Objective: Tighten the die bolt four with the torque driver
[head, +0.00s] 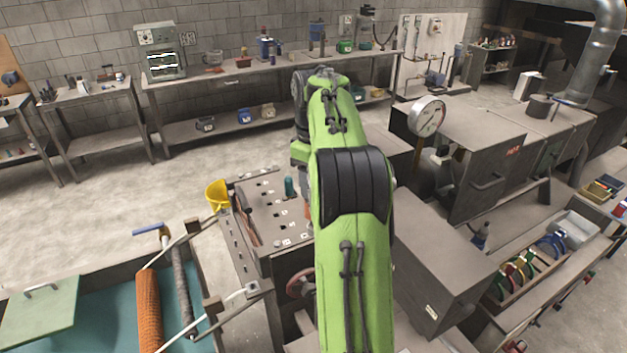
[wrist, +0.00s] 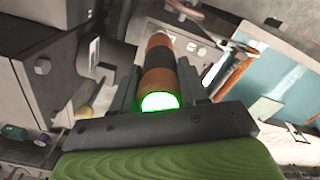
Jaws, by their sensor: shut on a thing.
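The torque driver (wrist: 158,72), an orange and black cylinder with a glowing green end, is between the fingers of my gripper (wrist: 158,84) in the wrist view. The gripper is shut on it. The driver's far tip is small and I cannot tell whether it touches anything. A hex bolt head (wrist: 42,67) shows on a grey block at the left. I cannot tell which bolt is die bolt four. A bit of orange (head: 306,209) shows beside the arm, possibly the driver.
A grey box (head: 452,262) stands close on the right.

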